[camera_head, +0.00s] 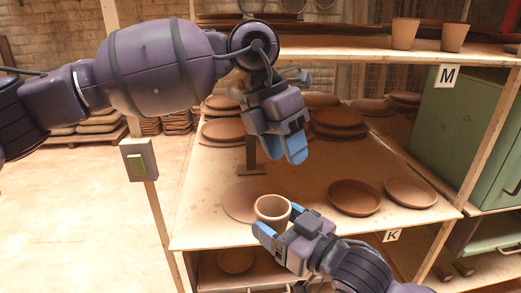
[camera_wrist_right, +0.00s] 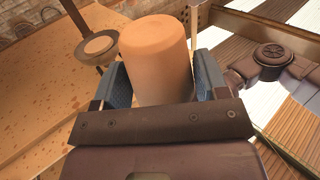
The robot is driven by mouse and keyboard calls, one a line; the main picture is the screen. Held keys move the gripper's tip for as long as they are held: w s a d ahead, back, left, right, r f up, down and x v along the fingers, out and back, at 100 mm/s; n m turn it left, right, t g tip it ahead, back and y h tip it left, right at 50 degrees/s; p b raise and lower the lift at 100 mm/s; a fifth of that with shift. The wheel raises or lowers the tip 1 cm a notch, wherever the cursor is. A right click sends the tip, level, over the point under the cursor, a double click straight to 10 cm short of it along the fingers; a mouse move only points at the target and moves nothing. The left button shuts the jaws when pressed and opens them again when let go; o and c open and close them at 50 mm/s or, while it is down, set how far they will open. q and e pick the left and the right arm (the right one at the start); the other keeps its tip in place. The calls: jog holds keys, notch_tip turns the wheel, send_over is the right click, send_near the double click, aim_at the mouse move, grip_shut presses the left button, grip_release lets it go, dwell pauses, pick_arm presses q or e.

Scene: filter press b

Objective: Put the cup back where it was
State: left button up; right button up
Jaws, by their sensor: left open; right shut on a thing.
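The cup (camera_head: 272,208) is a pale clay cup, upright in the head view with its open rim up. My right gripper (camera_head: 278,221) is shut on it near the front edge of the wooden shelf (camera_head: 310,228). In the right wrist view the cup (camera_wrist_right: 155,62) sits between the two blue fingers. I cannot tell whether its base touches the shelf. A flat round disc (camera_head: 238,200) lies on the shelf just left of and behind the cup. My left gripper (camera_head: 285,149) is open and empty, above the shelf and behind the cup.
Two brown dishes (camera_head: 354,198) (camera_head: 411,192) lie to the right of the cup. Stacked plates (camera_head: 337,121) stand farther back. Two similar cups (camera_head: 404,33) (camera_head: 453,37) stand on the upper shelf near label M (camera_head: 447,76). A green cabinet (camera_head: 455,130) bounds the right; a switch box (camera_head: 139,159) is on the left post.

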aim_at(266, 209)
pick_arm(q)
jog(key=a+f+y, duration=0.1)
jog(key=f, duration=0.3)
jog(key=a+f+y, duration=0.1)
jog(key=f, duration=0.3)
jog(key=a+f+n, duration=0.1)
jog(key=f, duration=0.2)
jog(key=shift+s+f+t+y, duration=0.15)
jog(key=shift+f+t+y, duration=0.15)
jog(key=shift+f+y, duration=0.1)
jog(key=shift+f, duration=0.5)
pick_arm(e)
jog(key=shift+r, duration=0.15)
pick_arm(q)
grip_shut()
pick_arm(e)
jog(key=shift+s, duration=0.1)
jog(key=o, duration=1.1)
